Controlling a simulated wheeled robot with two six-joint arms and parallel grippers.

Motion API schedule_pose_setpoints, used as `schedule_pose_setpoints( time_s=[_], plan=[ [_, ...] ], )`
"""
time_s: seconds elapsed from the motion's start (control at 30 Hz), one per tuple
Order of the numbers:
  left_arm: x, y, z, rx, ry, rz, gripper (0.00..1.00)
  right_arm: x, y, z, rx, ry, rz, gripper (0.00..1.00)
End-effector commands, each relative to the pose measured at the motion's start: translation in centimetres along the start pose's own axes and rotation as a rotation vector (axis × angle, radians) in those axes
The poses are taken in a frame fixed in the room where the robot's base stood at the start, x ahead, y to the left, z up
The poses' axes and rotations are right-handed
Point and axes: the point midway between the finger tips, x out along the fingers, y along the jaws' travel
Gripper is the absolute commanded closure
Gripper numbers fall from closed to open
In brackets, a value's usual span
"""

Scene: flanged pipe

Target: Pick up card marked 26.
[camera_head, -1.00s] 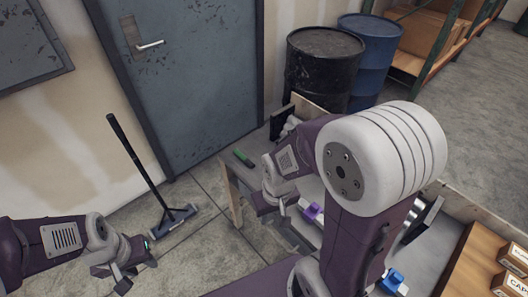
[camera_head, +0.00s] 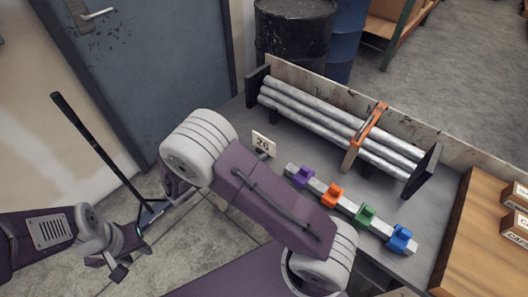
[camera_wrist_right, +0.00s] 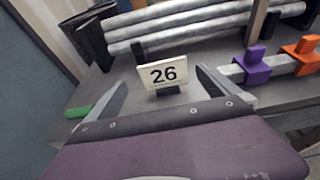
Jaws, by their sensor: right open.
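The white card marked 26 (camera_head: 262,143) stands upright on the grey table at its near left corner. In the right wrist view the card (camera_wrist_right: 163,75) sits in a dark holder, facing me. My right gripper (camera_wrist_right: 161,79) is open, with one finger on each side of the card and the fingers apart from it. In the head view my right arm hides most of that gripper.
A rack of metal pipes (camera_head: 320,115) with an orange clamp stands behind the card. A bar with purple (camera_head: 302,176), orange, green and blue blocks lies to its right. A green object (camera_wrist_right: 92,104) lies left of the card in the wrist view. Boxes sit on a wooden surface (camera_head: 465,255).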

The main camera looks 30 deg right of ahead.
Motion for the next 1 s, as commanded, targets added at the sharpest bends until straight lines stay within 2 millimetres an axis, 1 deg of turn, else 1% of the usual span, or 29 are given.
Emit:
schedule_pose_setpoints(
  time_s=[0.1, 0.2, 0.37, 0.5, 0.63, 0.73, 0.9, 0.97, 1.0],
  plan=[
    [0.3, 0.0, 0.0, 0.000, 0.000, 0.000, 0.64, 2.1, -0.2, 0.0, 0.002, 0.001, -0.008, 0.00],
    [0.4, 0.0, 0.0, 0.000, 0.000, 0.000, 0.64, 3.3, -0.2, 0.0, 0.002, 0.003, -0.007, 0.00],
    [0.5, 0.0, 0.0, 0.000, 0.000, 0.000, 0.64, 3.9, -0.3, 0.0, 0.003, 0.003, -0.006, 0.00],
    [1.0, 0.0, 0.1, 0.000, 0.000, 0.000, 0.64, 6.4, -0.6, 0.0, 0.004, 0.005, -0.011, 0.00],
    [1.2, 0.0, 0.1, 0.000, 0.000, 0.000, 0.64, 8.3, -0.6, 0.0, 0.004, 0.005, -0.010, 0.00],
    [1.2, 0.0, 0.1, 0.000, 0.000, 0.000, 0.64, 8.8, -0.6, 0.1, 0.004, 0.006, -0.007, 0.00],
    [1.2, 0.0, 0.1, 0.000, 0.000, 0.000, 0.64, 8.8, -0.6, 0.1, 0.004, 0.005, -0.007, 0.00],
    [1.2, 0.0, 0.1, 0.000, 0.000, 0.000, 0.64, 8.8, -0.6, 0.1, 0.004, 0.005, -0.007, 0.17],
    [1.2, 0.0, 0.1, 0.000, 0.000, 0.000, 0.64, 8.8, -0.6, 0.1, 0.004, 0.005, -0.007, 0.28]
  ],
)
